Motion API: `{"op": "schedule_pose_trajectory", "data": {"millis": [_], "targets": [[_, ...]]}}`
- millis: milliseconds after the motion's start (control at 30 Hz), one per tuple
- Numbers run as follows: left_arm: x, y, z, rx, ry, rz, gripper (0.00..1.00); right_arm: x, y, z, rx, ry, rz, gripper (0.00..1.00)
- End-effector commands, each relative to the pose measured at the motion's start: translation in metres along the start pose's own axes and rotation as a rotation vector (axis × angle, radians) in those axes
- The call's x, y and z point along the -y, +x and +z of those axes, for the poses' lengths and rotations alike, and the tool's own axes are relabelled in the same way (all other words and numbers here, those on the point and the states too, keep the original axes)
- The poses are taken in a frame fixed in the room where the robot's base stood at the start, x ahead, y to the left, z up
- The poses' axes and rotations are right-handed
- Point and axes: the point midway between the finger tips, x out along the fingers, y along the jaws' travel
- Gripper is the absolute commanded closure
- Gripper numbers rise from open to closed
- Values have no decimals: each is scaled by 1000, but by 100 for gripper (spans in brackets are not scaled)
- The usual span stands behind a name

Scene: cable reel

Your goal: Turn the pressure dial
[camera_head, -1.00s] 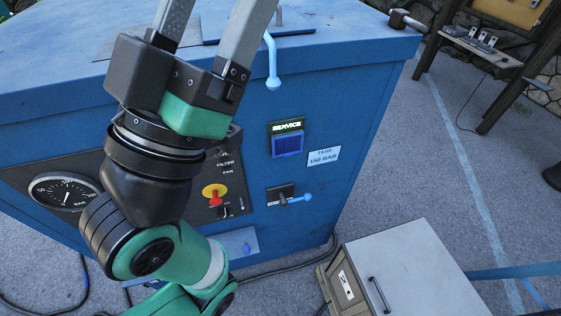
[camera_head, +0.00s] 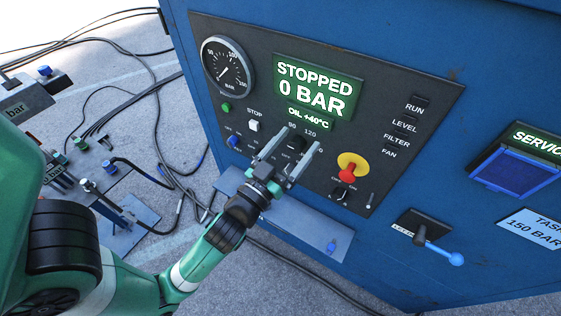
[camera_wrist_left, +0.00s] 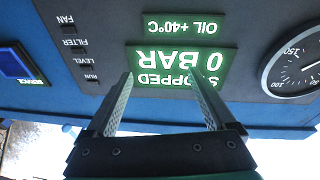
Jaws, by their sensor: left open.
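The pressure dial (camera_head: 297,142) is a small dark knob on the black control panel, with 90 and 120 printed above it. My left gripper (camera_head: 301,139) is open, its two fingers reaching up on either side of the dial in the head view. I cannot tell whether they touch it, nor which way the dial points. The green display (camera_head: 316,88) reads STOPPED, 0 BAR. The round gauge (camera_head: 227,66) has its needle at the low end. In the left wrist view the open fingers (camera_wrist_left: 163,77) stand before the upside-down display, and the dial is not visible there. My right gripper is not in view.
A red emergency button on a yellow base (camera_head: 350,168) is right of the dial. A blue-tipped lever (camera_head: 438,249) is lower right, beside a TASK 150 BAR card (camera_head: 535,226). A ledge (camera_head: 300,225) juts out below the panel. Hoses (camera_head: 165,130) lie on the ground to the left.

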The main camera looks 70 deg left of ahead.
Motion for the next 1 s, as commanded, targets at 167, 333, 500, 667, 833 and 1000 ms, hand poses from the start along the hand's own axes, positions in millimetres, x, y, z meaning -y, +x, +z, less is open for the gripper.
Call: {"op": "schedule_pose_trajectory", "data": {"millis": [167,333,500,667,833,1000], "targets": [[48,-51,123,172,79,-76,12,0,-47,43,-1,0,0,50],[54,-53,127,182,83,-91,12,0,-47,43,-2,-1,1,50],[54,-44,125,181,84,-92,12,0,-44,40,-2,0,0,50],[58,-16,128,180,82,-93,12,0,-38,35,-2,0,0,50],[61,22,137,180,83,-91,12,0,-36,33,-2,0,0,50],[63,50,143,180,82,-89,12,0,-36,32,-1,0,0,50]]}}
